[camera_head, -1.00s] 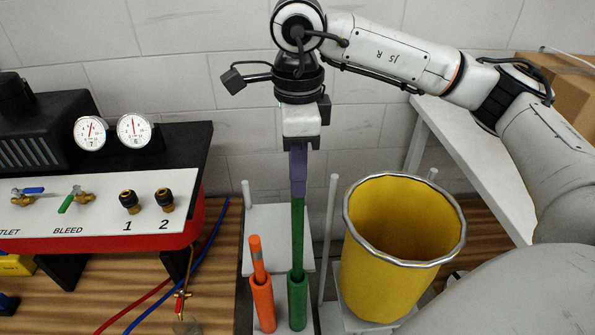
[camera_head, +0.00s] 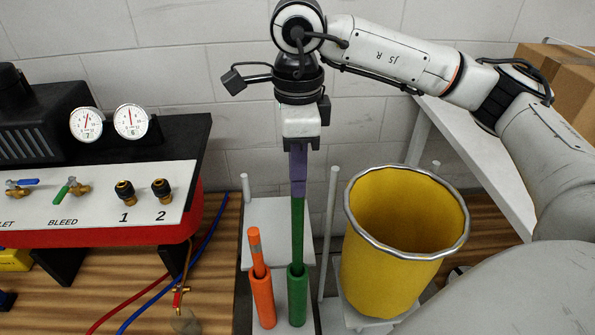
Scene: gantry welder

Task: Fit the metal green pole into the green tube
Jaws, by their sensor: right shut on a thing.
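My right gripper (camera_head: 299,143) points down and is shut on the purple upper part (camera_head: 298,170) of the green pole. The green pole (camera_head: 298,230) hangs upright below it. The pole's lower end meets the mouth of the green tube (camera_head: 297,298) and looks to be at or just inside it; the tube wall hides how deep. The green tube stands upright on a pale rack. My left gripper is out of view.
An orange tube (camera_head: 263,300) holding an orange pole (camera_head: 256,250) stands just left of the green tube. A yellow bin (camera_head: 390,270) stands to the right. A gauge panel (camera_head: 95,210) with valves is at left, and red and blue hoses run along the wooden surface.

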